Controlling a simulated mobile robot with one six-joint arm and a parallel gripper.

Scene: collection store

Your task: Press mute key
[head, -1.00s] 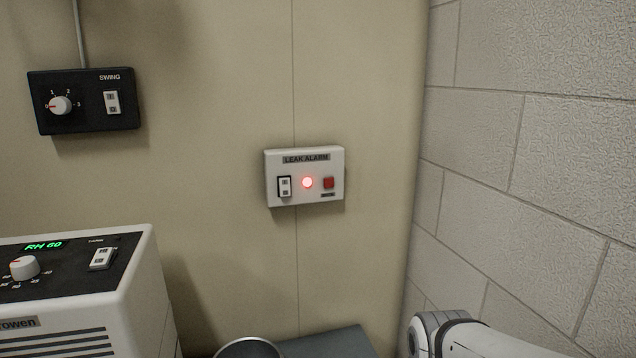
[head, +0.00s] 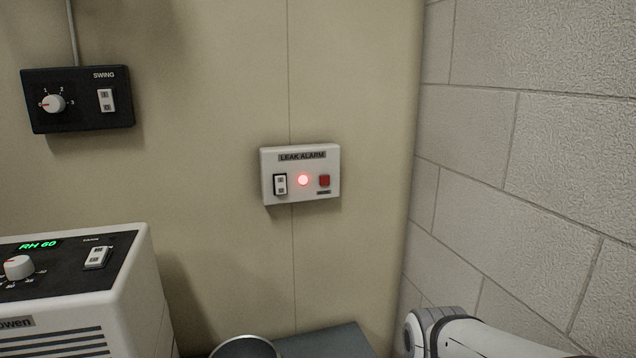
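The white leak alarm box (head: 300,194) is fixed to the beige wall panel in the head view. On its face are a white rocker switch (head: 280,184) at left, a lit red lamp (head: 303,180) in the middle and a square red key (head: 324,181) at right. A small dark label sits under the red key; its text is too small to read. Part of my arm shows at the lower right, apart from the box. My gripper is not in the frame.
A black SWING box (head: 78,118) with a knob and rocker is on the wall at upper left. A white unit reading RH 60 (head: 130,290) stands at lower left. A grey surface (head: 325,343) and a round rim (head: 246,346) are at the bottom. A block wall (head: 560,150) bounds the right.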

